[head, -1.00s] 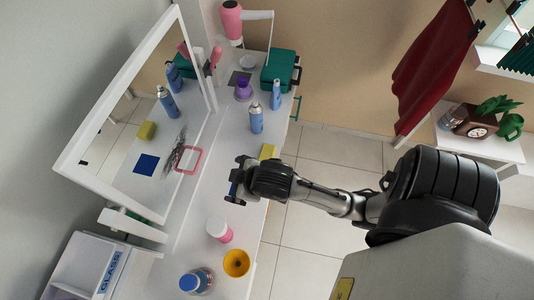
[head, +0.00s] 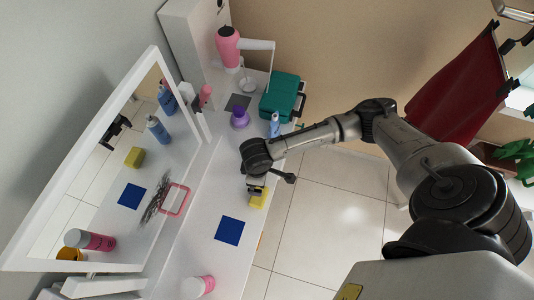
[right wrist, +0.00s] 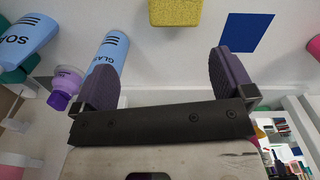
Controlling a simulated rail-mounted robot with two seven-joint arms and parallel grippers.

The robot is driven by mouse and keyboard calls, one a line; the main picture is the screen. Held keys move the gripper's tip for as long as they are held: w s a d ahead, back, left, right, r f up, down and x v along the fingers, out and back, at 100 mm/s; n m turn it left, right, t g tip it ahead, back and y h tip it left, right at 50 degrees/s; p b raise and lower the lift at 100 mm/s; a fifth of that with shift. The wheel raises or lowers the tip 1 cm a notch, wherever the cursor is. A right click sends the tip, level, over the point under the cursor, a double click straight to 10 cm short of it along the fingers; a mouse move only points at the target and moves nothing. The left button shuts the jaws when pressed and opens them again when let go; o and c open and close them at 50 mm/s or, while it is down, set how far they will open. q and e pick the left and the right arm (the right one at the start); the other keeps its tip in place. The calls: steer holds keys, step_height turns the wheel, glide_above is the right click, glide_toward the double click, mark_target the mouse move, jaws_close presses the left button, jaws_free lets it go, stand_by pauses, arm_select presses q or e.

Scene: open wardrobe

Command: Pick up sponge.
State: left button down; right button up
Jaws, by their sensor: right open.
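The yellow sponge (head: 258,197) lies on the white table near its right edge, partly covered by my right gripper (head: 256,184) in the head view. In the right wrist view the sponge (right wrist: 175,12) is at the top, cut off by the frame. It lies beyond the fingertips and sideways between them, apart from both. My right gripper (right wrist: 162,62) is open and empty, its two purple fingers spread. My left gripper is in neither view.
A blue square (head: 229,231) lies flat beside the sponge. A blue bottle (head: 274,125), a purple bottle (head: 239,117) and a green case (head: 281,97) stand farther back. A framed mirror (head: 150,65) lines the left side. A pink-capped bottle (head: 200,286) stands in front.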

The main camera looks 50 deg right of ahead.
steer(key=m, duration=0.1)
steer(key=m+b, duration=0.1)
glide_above(255, 202)
steer(key=d, duration=0.3)
steer(key=f, duration=0.7)
steer(key=shift+w+a+f, duration=0.15)
steer(key=shift+w+a, duration=0.05)
steer(key=shift+w, duration=0.2)
steer(key=shift+d+f, duration=0.1)
steer(key=shift+f, duration=0.6)
step_height(255, 202, down, 4)
steer(key=shift+s+r+b, duration=0.1)
steer(key=shift+b, duration=0.45)
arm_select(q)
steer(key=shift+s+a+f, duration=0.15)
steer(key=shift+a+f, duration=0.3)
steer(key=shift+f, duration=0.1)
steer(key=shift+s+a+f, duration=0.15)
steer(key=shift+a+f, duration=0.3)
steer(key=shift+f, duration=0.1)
arm_select(e)
steer(key=shift+f, duration=0.75)
steer(key=shift+c, duration=0.4)
steer(key=c, duration=0.5)
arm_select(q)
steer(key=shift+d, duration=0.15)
arm_select(e)
steer(key=shift+c, duration=0.2)
